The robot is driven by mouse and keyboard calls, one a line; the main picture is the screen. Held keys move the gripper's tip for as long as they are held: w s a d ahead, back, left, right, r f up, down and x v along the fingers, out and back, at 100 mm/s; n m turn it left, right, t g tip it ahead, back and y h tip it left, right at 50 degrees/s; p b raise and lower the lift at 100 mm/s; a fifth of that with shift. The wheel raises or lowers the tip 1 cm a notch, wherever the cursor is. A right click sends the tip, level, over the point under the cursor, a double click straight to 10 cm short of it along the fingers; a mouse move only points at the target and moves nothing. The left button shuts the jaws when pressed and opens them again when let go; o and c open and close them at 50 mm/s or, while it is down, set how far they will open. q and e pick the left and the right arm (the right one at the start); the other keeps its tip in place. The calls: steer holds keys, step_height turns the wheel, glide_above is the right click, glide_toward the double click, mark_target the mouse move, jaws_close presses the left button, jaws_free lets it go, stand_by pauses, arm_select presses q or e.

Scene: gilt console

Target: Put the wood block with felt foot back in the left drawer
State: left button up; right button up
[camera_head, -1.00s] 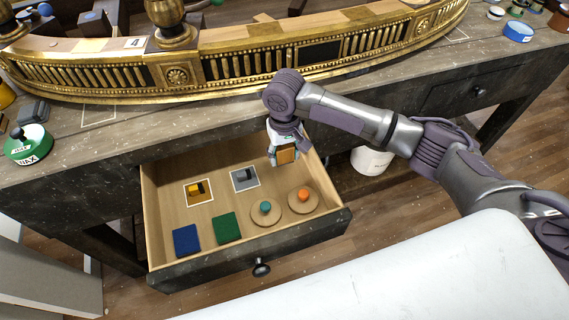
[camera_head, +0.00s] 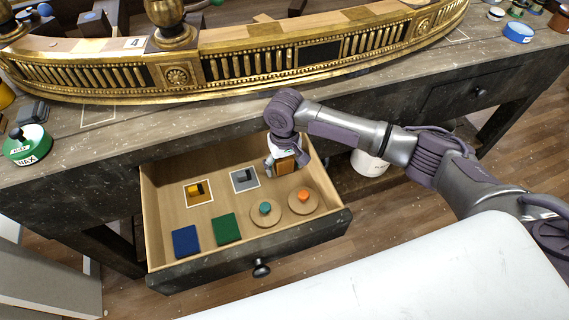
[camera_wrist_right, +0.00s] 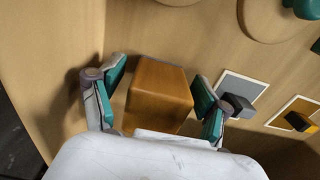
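The wood block (camera_head: 286,166) is an orange-brown cube at the back right corner of the open left drawer (camera_head: 165,257). It also shows between my fingers in the right wrist view (camera_wrist_right: 158,97). My right gripper (camera_head: 283,161) points down into the drawer around the block. In the wrist view the teal finger pads (camera_wrist_right: 162,90) stand on either side of it, with narrow gaps, so the gripper looks open. Whether the block rests fully on the drawer floor is hard to tell. My left gripper is not in view.
The drawer also holds a yellow-and-black piece (camera_head: 196,189), a grey piece (camera_head: 242,176), blue (camera_head: 186,240) and green (camera_head: 226,228) pads, and discs with teal (camera_head: 265,208) and orange (camera_head: 303,195) knobs. The gilt console rail (camera_head: 250,65) spans the bench above.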

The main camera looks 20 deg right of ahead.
steer(key=shift+r, duration=0.1)
step_height(320, 180, up, 12)
steer(key=shift+r+p, duration=0.1)
steer(key=shift+p, duration=0.4)
steer(key=shift+d, duration=0.1)
stand_by(0.4)
